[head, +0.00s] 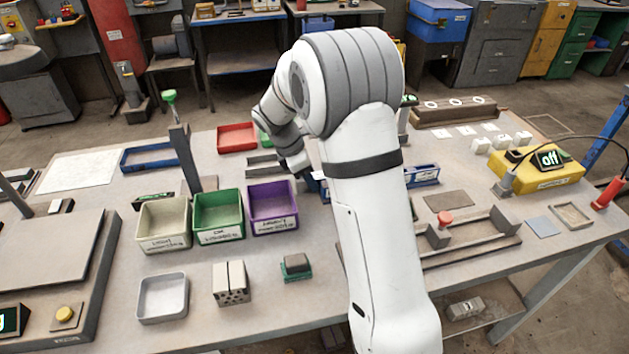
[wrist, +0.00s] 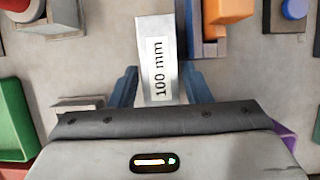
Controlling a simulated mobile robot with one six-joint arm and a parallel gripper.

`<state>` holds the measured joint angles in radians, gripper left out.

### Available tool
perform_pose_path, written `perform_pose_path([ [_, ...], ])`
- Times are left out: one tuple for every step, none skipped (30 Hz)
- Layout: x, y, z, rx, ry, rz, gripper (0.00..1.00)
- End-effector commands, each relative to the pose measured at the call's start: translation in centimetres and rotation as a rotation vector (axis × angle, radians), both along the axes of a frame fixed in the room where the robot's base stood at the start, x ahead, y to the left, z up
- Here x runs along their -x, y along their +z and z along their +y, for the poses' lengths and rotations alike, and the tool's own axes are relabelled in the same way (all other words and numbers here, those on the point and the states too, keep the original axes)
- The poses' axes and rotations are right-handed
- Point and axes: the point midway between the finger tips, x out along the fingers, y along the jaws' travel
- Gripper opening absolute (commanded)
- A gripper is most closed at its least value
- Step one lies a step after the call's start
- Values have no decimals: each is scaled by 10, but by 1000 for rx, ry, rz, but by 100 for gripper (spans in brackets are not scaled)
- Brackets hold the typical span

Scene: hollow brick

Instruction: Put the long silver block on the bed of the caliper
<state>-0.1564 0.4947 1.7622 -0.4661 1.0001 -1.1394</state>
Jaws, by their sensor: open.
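The long silver block (wrist: 155,35), labelled "100 mm", lies between the two blue fingers of my gripper (wrist: 161,74) in the wrist view. The fingers are open, with a gap on each side of the block. The block's near end is close to the gripper body. In the head view my arm hides most of the gripper and the block. A long brown frame with a red knob (head: 445,218) on the right of the table may be the caliper. Its left part is hidden behind my arm.
A white bin (head: 164,224), a green bin (head: 218,216) and a purple bin (head: 272,207) stand left of my arm. In the wrist view an orange block (wrist: 228,10) is close to the silver block's right. A yellow unit (head: 540,170) stands at the right.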

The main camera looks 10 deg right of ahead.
Motion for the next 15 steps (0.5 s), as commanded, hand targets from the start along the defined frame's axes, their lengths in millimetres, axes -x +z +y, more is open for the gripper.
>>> perform_pose_path([
  [0, 0, 0, 0, 0, 0, 44],
  [0, 0, 0, 0, 0, 0, 44],
  [0, 0, 0, 0, -1, 0, 40],
  [0, 0, 0, 0, -1, 0, 38],
  [0, 0, 0, 0, -1, 0, 35],
  [0, 0, 0, 0, -1, 0, 32],
  [0, 0, 0, 0, -1, 1, 30],
  [0, 0, 0, 0, -1, 1, 27],
  [0, 0, 0, 0, -1, 1, 24],
  [0, 0, 0, 0, -1, 1, 22],
  [0, 0, 0, 0, -1, 1, 19],
  [0, 0, 0, 0, -1, 1, 16],
  [0, 0, 0, 0, -1, 1, 13],
  [0, 0, 0, 0, -1, 1, 11],
  [0, 0, 0, 0, -2, 0, 8],
])
